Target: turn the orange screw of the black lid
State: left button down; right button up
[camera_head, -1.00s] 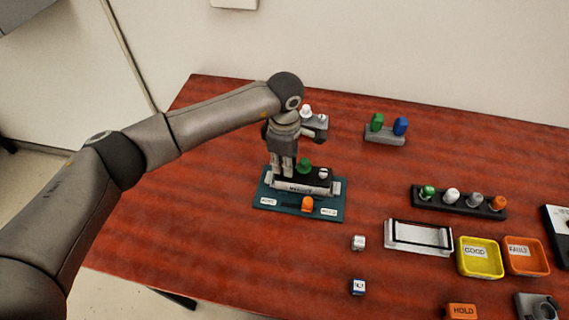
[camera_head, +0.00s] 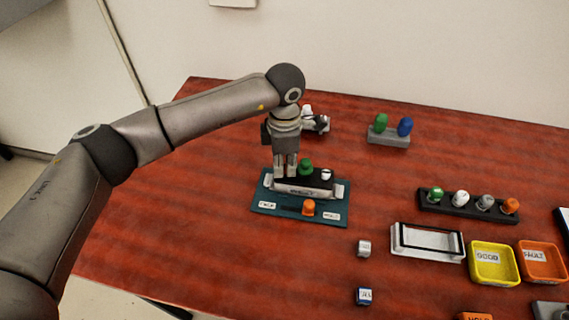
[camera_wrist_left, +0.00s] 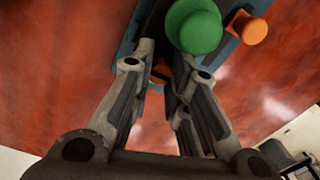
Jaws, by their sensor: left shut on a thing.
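The black lid (camera_head: 316,181) lies on a white-sided case on the teal board (camera_head: 262,208). A green knob (camera_head: 305,166) and a small white knob (camera_head: 326,174) stand on the lid. My left gripper (camera_head: 286,178) points down at the lid's left end, left of the green knob. In the left wrist view, its fingertips (camera_wrist_left: 160,68) are shut on the orange screw (camera_wrist_left: 161,71), mostly hidden between them. The green knob (camera_wrist_left: 194,27) shows just beyond the fingers. My right gripper is not in view.
A separate orange knob (camera_head: 308,208) sits at the board's front. A grey stand with green and blue knobs (camera_head: 388,138) is behind right. A black rack (camera_head: 468,207), a white frame (camera_head: 428,254) and yellow (camera_head: 494,280) and orange (camera_head: 542,278) trays are at right.

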aim_at(284, 166)
pick_arm(q)
jog(key=c, duration=1.4)
grip_release()
jog(key=shift+o, duration=0.3)
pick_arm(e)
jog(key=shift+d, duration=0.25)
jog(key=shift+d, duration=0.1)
pick_arm(q)
notch_tip(284, 166, up, 12)
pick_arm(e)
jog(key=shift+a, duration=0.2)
pick_arm(q)
jog(key=shift+r, duration=0.1)
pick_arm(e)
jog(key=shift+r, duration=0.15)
